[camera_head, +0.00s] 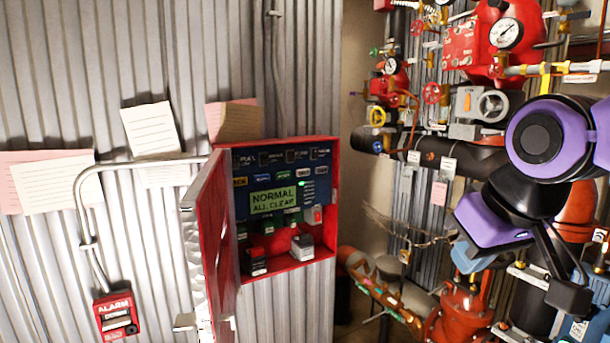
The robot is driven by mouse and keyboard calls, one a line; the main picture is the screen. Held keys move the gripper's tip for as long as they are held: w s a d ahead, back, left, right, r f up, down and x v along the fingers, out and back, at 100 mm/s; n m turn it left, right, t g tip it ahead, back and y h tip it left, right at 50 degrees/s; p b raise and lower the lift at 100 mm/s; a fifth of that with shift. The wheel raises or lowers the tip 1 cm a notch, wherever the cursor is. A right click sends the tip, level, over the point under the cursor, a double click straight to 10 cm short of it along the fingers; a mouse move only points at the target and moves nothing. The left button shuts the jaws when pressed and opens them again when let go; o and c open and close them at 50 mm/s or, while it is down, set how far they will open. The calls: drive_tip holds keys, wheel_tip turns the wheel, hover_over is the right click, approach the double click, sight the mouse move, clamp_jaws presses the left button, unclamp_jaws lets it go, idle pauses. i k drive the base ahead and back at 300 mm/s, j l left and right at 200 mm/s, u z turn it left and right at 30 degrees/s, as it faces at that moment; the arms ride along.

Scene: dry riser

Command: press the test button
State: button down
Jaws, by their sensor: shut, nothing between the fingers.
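A red wall cabinet (330,240) hangs on the corrugated wall with its door (212,235) swung open to the left. Inside is a dark blue panel (243,205) with a green screen (274,200) reading "NORMAL ALL CLEAR". A row of small coloured buttons or labels sits above the screen, among them a green one (281,176). Their lettering is too small to read, so I cannot tell which is the test button. My gripper (570,292) is at the right, shut and empty, well apart from the cabinet and in front of the pipework.
A red alarm box (117,315) is at lower left, under a bent grey conduit (82,205). Paper notes (150,130) hang on the wall. Red valves, gauges (506,33) and pipes crowd the right side. Open space lies between the cabinet and my arm.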

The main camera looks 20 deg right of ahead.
sight(304, 172)
drive_tip(key=i+l+u, duration=0.15)
drive_tip(key=l+u, duration=0.2)
drive_tip(key=i+l+u, duration=0.1)
drive_tip(key=l+u, duration=0.6)
drive_tip(key=l, duration=0.2)
